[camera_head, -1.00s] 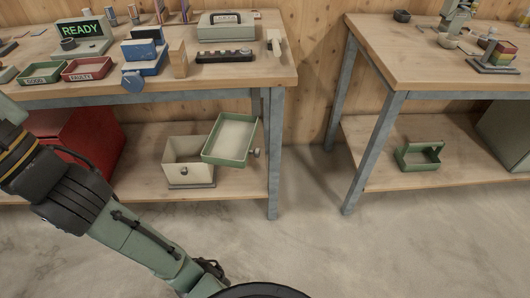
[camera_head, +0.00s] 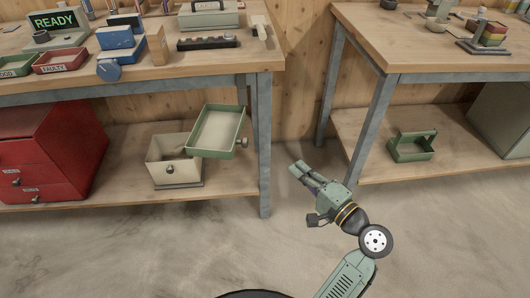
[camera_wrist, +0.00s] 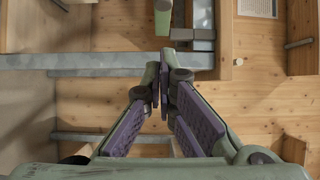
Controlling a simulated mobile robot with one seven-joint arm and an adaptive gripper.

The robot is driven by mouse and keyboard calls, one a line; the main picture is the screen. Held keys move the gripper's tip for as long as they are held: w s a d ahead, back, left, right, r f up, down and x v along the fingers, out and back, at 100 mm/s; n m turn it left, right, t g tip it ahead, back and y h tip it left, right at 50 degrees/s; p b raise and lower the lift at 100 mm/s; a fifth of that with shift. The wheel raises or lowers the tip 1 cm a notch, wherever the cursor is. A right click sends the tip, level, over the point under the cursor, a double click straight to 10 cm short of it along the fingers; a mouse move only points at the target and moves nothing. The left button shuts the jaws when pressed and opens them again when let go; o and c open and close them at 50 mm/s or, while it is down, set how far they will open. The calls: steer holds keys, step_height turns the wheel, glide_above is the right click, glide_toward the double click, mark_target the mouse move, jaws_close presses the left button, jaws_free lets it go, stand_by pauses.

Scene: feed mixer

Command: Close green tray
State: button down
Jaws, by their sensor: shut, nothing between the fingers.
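The green tray (camera_head: 216,130), a shallow pale-floored tray with a green rim, is tilted on the lower shelf of the left workbench. It overlaps the top right of a cream open box (camera_head: 170,165), and a round grey knob (camera_head: 243,142) shows at its right side. My gripper (camera_head: 295,169) is over the floor in the gap between the two benches, to the right of the tray and apart from it. Its fingers are shut and empty; in the wrist view (camera_wrist: 162,92) the tips meet. I cannot tell whether the green piece at the top of the wrist view belongs to the tray.
The left bench's front leg (camera_head: 264,150) stands between my gripper and the tray. A red drawer cabinet (camera_head: 50,140) is left on the lower shelf. A green caddy (camera_head: 412,148) sits on the right bench's shelf. The floor in front is clear.

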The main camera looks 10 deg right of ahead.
steer(key=s+a+p+x, duration=0.1)
steer(key=a+p+x, duration=0.1)
steer(key=x, duration=1)
steer(key=shift+a+p, duration=0.35)
steer(key=shift+p, duration=0.25)
steer(key=shift+a, duration=0.1)
